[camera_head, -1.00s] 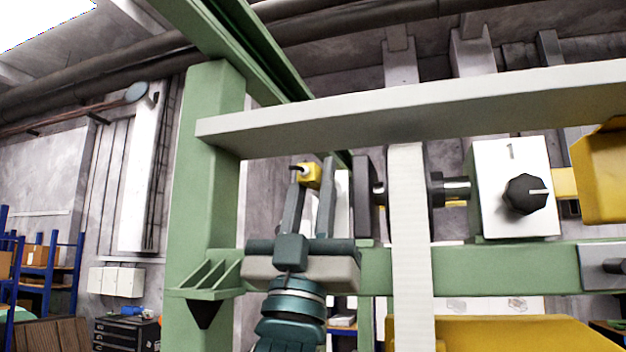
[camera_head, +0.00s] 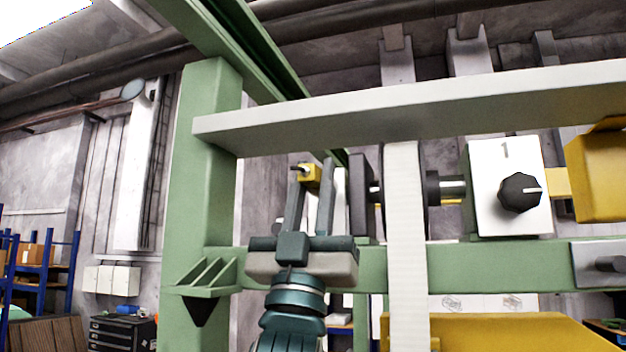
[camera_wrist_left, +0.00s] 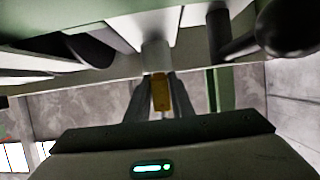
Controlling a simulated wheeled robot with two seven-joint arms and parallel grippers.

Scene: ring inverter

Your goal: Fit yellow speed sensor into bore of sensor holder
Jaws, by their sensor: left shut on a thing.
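The yellow speed sensor (camera_head: 311,177) is a small yellow block with a dark tip at its upper left in the head view. My left gripper (camera_head: 312,178) is shut on it and holds it up, below the grey horizontal beam. In the left wrist view the yellow sensor (camera_wrist_left: 161,93) sits between the fingertips (camera_wrist_left: 161,90). A pale grey cylindrical piece (camera_wrist_left: 156,55) is right beyond it; I cannot tell whether they touch, or whether this is the sensor holder. No bore shows clearly. My right gripper is not in view.
A green post (camera_head: 203,150) stands left of my left arm, and a grey beam (camera_head: 400,110) crosses above. A white vertical strip (camera_head: 407,245) and dark discs (camera_head: 360,195) are close on the right. A white box with a black knob (camera_head: 519,192) is farther right.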

